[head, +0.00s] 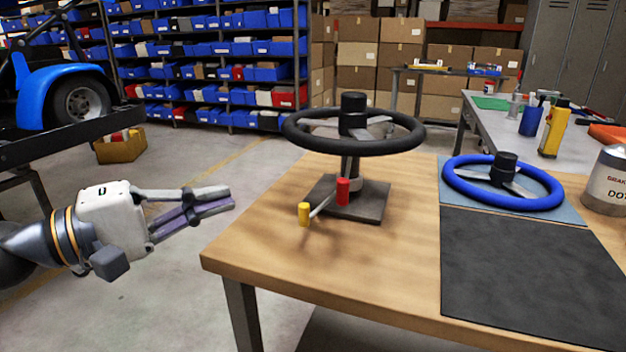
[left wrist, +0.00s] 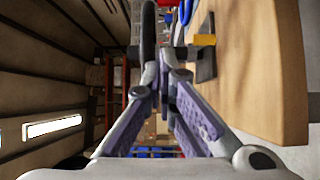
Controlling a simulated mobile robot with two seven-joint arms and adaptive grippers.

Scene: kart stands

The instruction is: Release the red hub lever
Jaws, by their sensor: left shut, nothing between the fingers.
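The red hub lever (head: 343,192) is a short red-capped post on the hub of the black steering wheel's stand (head: 322,193). The black wheel (head: 415,140) sits level above it on the column. A yellow-capped lever (head: 304,213) sticks out low to the left of the red one. My left gripper (head: 228,197) is shut and empty, in the air left of the table, its fingers pointing right toward the stand and apart from it. In the left wrist view its fingers (left wrist: 165,78) come together at the tips, with the yellow cap (left wrist: 206,39) beyond them; the red cap cannot be made out there.
The wooden table (head: 270,265) has free room at its front left. A blue steering wheel (head: 545,202) lies on a blue mat at right, behind a bare dark mat (head: 520,285). A metal can (head: 606,185) stands at the far right.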

